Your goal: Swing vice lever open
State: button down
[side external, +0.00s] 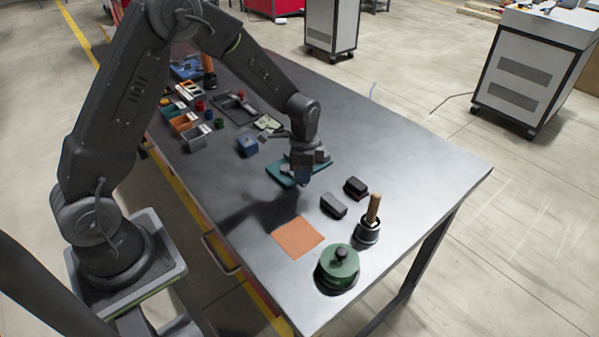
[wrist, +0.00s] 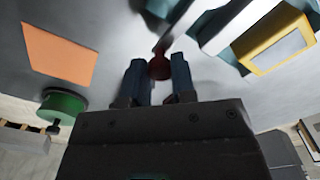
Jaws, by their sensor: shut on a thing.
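My gripper (wrist: 158,82) has its two fingers on either side of a dark red knob (wrist: 159,66), shut on it, in the wrist view. The knob appears to be the end of the vice lever; a short dark stem runs up from it toward grey metal parts. The vice (side external: 284,174), with a teal base, stands near the middle of the table in the side view. There my gripper (side external: 303,177) is down at the vice and hides part of it, and the knob cannot be made out. Part of the vice also shows in the wrist view (wrist: 222,28).
An orange square (side external: 298,238) lies nearer the front edge. A blue block (side external: 247,146) and several small bins (side external: 186,124) lie left.

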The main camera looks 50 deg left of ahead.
jog(key=shift+w+n, duration=0.3)
jog(key=c, duration=0.9)
grip_release()
notch_tip(320, 180, up, 14)
jog(key=shift+s+f, duration=0.1)
jog(key=s+d+r+n+t, duration=0.2)
jog(key=s+r+n+t, duration=0.15)
jog(key=s+r, duration=0.65)
jog(key=s+n, duration=0.1)
jog(key=s, duration=0.3)
jog(key=s+d+n+t, duration=0.1)
jog(key=s+n, duration=0.1)
jog(key=s, duration=0.3)
jog(key=s+d+n+t, duration=0.1)
jog(key=s+n, duration=0.1)
jog(key=s, duration=0.2)
jog(key=shift+s+f, duration=0.15)
jog(key=shift+s, duration=0.1)
